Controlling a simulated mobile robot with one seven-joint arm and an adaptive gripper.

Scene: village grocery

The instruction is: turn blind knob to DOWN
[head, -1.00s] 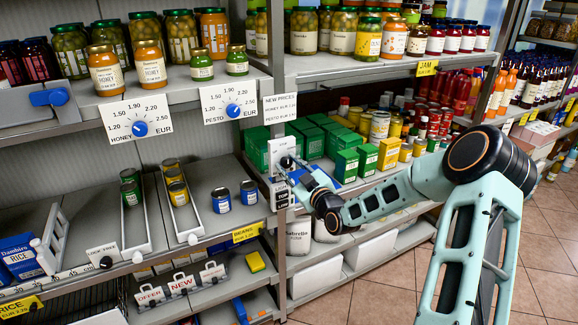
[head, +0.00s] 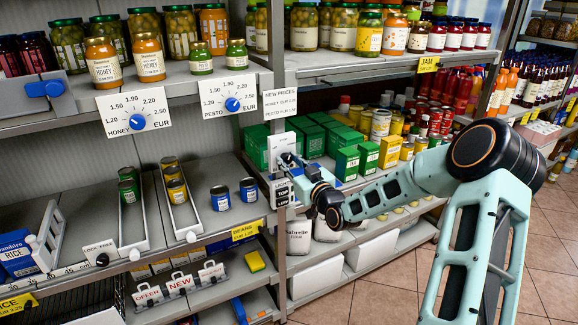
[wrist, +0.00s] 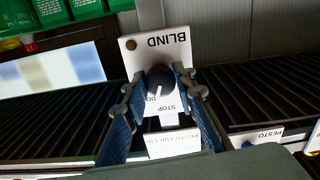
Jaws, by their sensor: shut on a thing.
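The white blind panel (wrist: 180,50) appears upside down in the wrist view, with BLIND, STOP and part of a DO... label readable. Its dark round knob (wrist: 160,78) has a white pointer line, which lies near the STOP and DO... lettering; its exact setting is hard to tell. My gripper (wrist: 166,80) has one finger on each side of the knob and is shut on it. In the head view the panel (head: 281,143) is on the shelf post, and my gripper (head: 288,163) is at it, hiding the knob.
Green boxes (head: 347,162) stand on the shelf just right of my gripper. A honey dial (head: 137,122) and a pesto dial (head: 232,104) sit on the shelf edge to the left. Small blue cans (head: 220,198) stand below them. Tiled floor (head: 390,290) is open at lower right.

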